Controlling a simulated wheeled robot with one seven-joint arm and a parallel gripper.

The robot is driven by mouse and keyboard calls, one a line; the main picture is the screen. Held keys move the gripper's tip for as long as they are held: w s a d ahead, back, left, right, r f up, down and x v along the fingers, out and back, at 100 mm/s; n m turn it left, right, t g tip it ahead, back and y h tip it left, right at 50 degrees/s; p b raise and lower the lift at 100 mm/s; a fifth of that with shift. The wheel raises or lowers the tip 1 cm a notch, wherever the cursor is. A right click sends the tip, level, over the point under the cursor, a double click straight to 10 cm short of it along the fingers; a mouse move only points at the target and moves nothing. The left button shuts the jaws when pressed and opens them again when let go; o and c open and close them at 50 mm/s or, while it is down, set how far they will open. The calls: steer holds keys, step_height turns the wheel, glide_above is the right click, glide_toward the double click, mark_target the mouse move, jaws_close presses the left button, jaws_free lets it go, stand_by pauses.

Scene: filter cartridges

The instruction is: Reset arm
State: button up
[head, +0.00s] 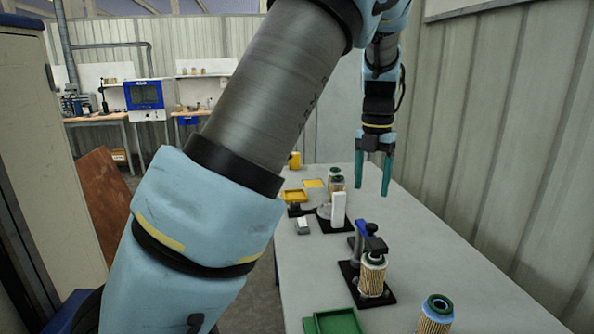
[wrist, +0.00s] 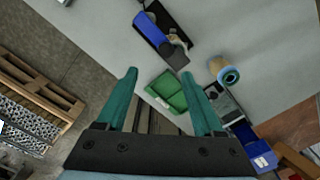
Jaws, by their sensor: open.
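My gripper (head: 372,192) has teal fingers, spread apart with nothing between them. It hangs pointing down above the far right part of the grey table (head: 440,255), clear of everything. In the wrist view my gripper (wrist: 158,78) also shows empty. A pleated filter cartridge (head: 372,278) with a green top stands in a black fixture with a blue post. Another cartridge (head: 434,318) stands at the near right, cut by the frame edge. More sit on a stand (head: 336,181) farther back. One cartridge also shows in the wrist view (wrist: 222,70).
A green tray (head: 310,325) lies at the table's near edge; a green tray also shows in the wrist view (wrist: 168,91). A yellow tray (head: 293,196) and a white upright block (head: 338,209) stand farther back. The corrugated wall (head: 500,130) runs along the right.

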steer(key=s+a+f+m, duration=0.1)
steer(key=a+f+m, duration=0.1)
steer(key=a+m, duration=0.55)
steer(key=a+f+m, duration=0.3)
steer(key=a+m, duration=0.2)
steer(key=a, duration=0.5)
steer(key=s+a+f+m+t+b, duration=0.1)
steer(key=s+a+f+m, duration=0.2)
steer(key=s+a+m, duration=0.7)
steer(key=shift+s+a+f+m+t, duration=0.25)
steer(key=shift+a+m, duration=1.15)
steer(key=shift+m, duration=1.45)
steer(key=shift+w, duration=0.15)
